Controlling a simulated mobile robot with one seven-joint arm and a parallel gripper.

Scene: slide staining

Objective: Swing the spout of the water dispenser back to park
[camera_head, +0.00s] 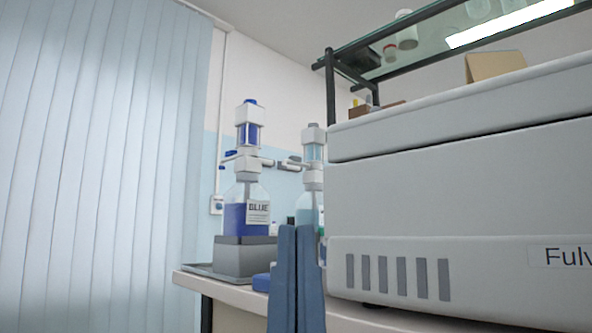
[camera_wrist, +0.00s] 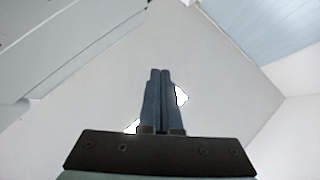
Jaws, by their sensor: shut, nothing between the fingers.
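The likely water dispenser (camera_head: 313,178) is a bottle of pale liquid with a white pump head, standing at the back of the bench in the head view. A pale spout (camera_head: 291,163) reaches left from its head, close to parts of the neighbouring dispenser. The large white machine hides its right side, and my fingers cover part of its bottle. My gripper (camera_head: 296,228) is shut, upright and empty, in front of and below the spout; I see no contact. The shut gripper also shows in the wrist view (camera_wrist: 160,72), with no dispenser there.
A dispenser labelled BLUE (camera_head: 247,210) stands left on a grey block (camera_head: 246,257). The white machine (camera_head: 460,190) fills the right side, with a glass shelf (camera_head: 455,48) above. A blue round item (camera_head: 262,282) lies by my fingers. Blinds (camera_head: 100,165) hang left.

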